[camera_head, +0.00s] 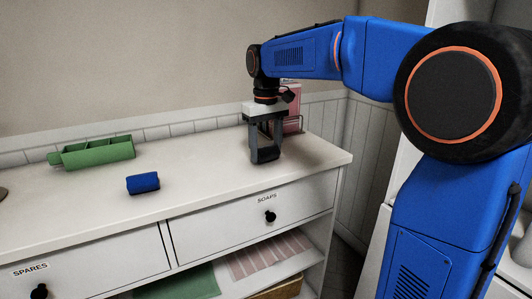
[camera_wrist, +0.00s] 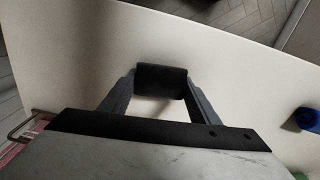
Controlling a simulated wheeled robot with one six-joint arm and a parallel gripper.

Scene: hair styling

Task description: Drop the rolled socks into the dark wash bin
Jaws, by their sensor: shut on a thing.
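My gripper (camera_head: 265,156) points straight down over the right part of the white counter top (camera_head: 215,180). It is shut on a dark grey roll, which looks like rolled socks. The roll shows between the fingertips in the wrist view (camera_wrist: 161,78). I cannot tell whether the roll touches the counter. A blue roll (camera_head: 143,183) of similar shape lies on the counter to the left of my gripper; it also shows at the right edge of the wrist view (camera_wrist: 307,119). No dark wash bin is in either view.
A green divided tray (camera_head: 98,152) stands at the back left. A pink item (camera_head: 291,121) in a wire rack stands behind my gripper. The drawers under the counter are shut, labelled SPARES (camera_head: 30,271) and SOAPS (camera_head: 267,199). The counter's front middle is clear.

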